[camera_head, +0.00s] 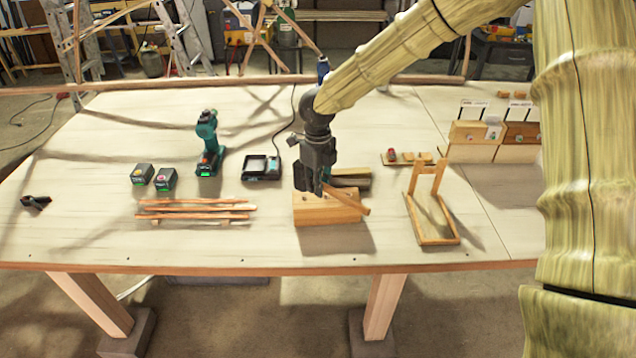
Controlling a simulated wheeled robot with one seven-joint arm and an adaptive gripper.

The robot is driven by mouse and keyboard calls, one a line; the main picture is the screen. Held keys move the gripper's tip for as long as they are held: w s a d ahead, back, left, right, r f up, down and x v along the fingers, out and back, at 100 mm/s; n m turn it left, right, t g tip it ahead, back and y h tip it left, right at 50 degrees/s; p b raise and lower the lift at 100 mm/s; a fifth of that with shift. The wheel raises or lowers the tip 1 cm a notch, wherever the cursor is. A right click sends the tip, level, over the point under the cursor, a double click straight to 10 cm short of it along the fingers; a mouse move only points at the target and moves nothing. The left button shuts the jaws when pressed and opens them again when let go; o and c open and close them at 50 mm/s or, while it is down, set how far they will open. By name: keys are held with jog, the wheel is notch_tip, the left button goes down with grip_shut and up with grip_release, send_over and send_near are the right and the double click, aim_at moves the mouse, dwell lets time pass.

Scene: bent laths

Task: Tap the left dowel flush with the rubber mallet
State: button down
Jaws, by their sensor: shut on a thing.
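A light wooden block (312,212) lies near the front middle of the table. My gripper (318,188) points down just above and against the back of this block in the view. It is shut on the mallet, whose wooden handle (348,202) slants down to the right across the block. The mallet head is not clear; dark parts around my fingers blend with it. The left dowel cannot be made out, as my gripper and the handle cover much of the block's top. I cannot tell whether the mallet touches the block.
Reddish laths (195,211) lie stacked at left. A teal drill (207,140), two batteries (165,180) and a charger (261,168) stand behind. A wooden frame (432,215) stands at right, with wooden boxes (473,152) farther back. A clamp (36,202) lies far left. The front left is clear.

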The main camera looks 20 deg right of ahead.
notch_tip(320, 180, down, 5)
jog(key=shift+b, duration=0.85)
jog(key=shift+r+p, duration=2.25)
jog(key=shift+r, duration=0.35)
notch_tip(320, 180, up, 4)
jog(key=p, duration=0.3)
jog(key=shift+r+p, duration=0.1)
jog(key=shift+p, duration=0.3)
jog(key=shift+f, duration=0.2)
